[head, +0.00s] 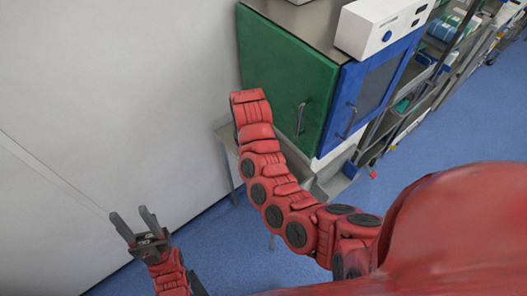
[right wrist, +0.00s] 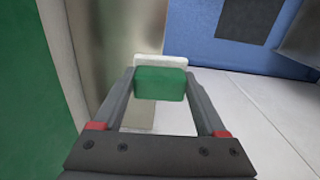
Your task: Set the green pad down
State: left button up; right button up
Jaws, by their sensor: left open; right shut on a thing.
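The green pad (right wrist: 160,84) is a small rounded block in the right wrist view. It sits between the fingertips of my right gripper (right wrist: 160,90), which is shut on it. A pale white block (right wrist: 161,61) shows just behind the pad; I cannot tell whether it is touching or part of it. In the head view my right arm reaches toward the cabinet, and its gripper and the pad are hidden. My left gripper (head: 133,215) is open and empty at the lower left of the head view, in front of the white wall.
A cabinet with a green door (head: 290,85) and a blue door (head: 375,90) stands near my right arm. A white device (head: 383,28) sits on top. Shelving (head: 415,90) continues to the right. The blue floor (head: 460,125) is clear at right.

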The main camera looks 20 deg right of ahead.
jog(key=s+d+f, duration=0.1)
jog(key=s, duration=0.3)
jog(key=s+d+f+p, duration=0.1)
jog(key=s+d+f, duration=0.1)
jog(key=s, duration=0.2)
jog(key=s+d+f+p, duration=0.1)
jog(key=s, duration=0.3)
jog(key=shift+s+d+f, duration=0.1)
jog(key=shift+d+f, duration=0.1)
jog(key=shift+f, duration=0.15)
jog(key=shift+w+d, duration=0.15)
jog(key=shift+w, duration=0.05)
jog(key=w, duration=0.4)
jog(key=w+d+p, duration=0.1)
jog(key=w, duration=0.3)
jog(key=w+d+f+p, duration=0.1)
jog(key=w, duration=0.3)
jog(key=shift+d+f, duration=0.1)
jog(key=shift+d, duration=0.05)
jog(key=shift+w+d, duration=0.2)
jog(key=shift+w, duration=0.05)
jog(key=shift+w+f, duration=0.25)
jog(key=shift+w, duration=0.05)
jog(key=shift+w+d+b, duration=0.15)
jog(key=shift+w+b, duration=0.35)
jog(key=shift+w, duration=0.45)
jog(key=shift+w+f+b, duration=0.15)
jog(key=shift+f+b, duration=0.3)
jog(key=shift+f, duration=1.3)
